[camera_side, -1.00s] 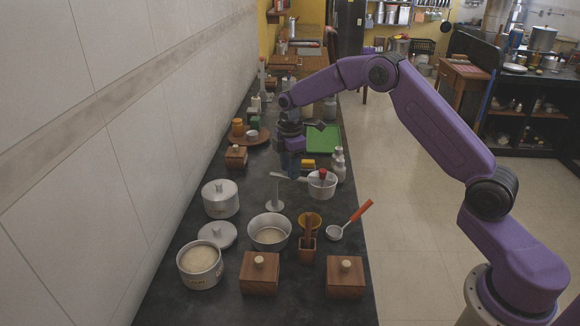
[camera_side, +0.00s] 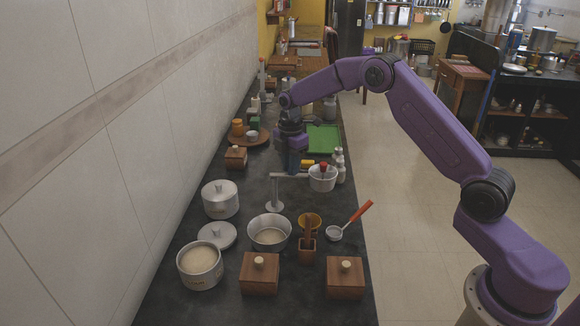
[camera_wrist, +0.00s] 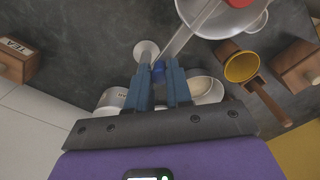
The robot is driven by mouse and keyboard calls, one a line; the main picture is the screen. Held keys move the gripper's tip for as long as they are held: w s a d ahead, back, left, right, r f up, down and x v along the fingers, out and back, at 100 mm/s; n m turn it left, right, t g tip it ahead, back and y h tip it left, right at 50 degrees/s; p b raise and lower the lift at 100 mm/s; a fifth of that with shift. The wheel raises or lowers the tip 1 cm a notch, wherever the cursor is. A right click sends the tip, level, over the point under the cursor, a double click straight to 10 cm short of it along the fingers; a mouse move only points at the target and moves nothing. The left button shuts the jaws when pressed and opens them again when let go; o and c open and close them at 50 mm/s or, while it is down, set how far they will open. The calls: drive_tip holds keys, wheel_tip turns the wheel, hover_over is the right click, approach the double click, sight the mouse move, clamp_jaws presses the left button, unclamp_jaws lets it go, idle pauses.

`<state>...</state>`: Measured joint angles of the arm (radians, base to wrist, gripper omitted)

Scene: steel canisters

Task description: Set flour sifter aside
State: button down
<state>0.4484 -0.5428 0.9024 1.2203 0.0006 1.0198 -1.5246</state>
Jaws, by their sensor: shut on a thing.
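The flour sifter (camera_side: 322,181) is a pale metal cup with a red knob and a long flat handle. In the side view it is at the right part of the black counter, and the handle runs left below my gripper (camera_side: 293,170). In the wrist view the sifter (camera_wrist: 222,20) is at the top right, cut by the edge. Its handle runs down to my gripper (camera_wrist: 160,82), whose blue fingers are shut on a small blue part at the handle's end. The sifter's underside is hidden, so I cannot tell whether it touches the counter.
A pale round-based stand (camera_side: 274,204) is just below the handle. Wooden boxes (camera_side: 345,283) line the front. A wall borders the left.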

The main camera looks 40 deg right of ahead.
drive_tip(key=shift+w+d+n, duration=0.25)
drive_tip(key=shift+w+n, duration=0.05)
drive_tip(key=shift+n, duration=0.5)
drive_tip(key=c, duration=1.1)
unclamp_jaws()
drive_tip(key=shift+o, duration=0.2)
drive_tip(key=shift+r, duration=0.15)
wheel_tip(320, 180, up, 17)
drive_tip(key=shift+r, duration=0.1)
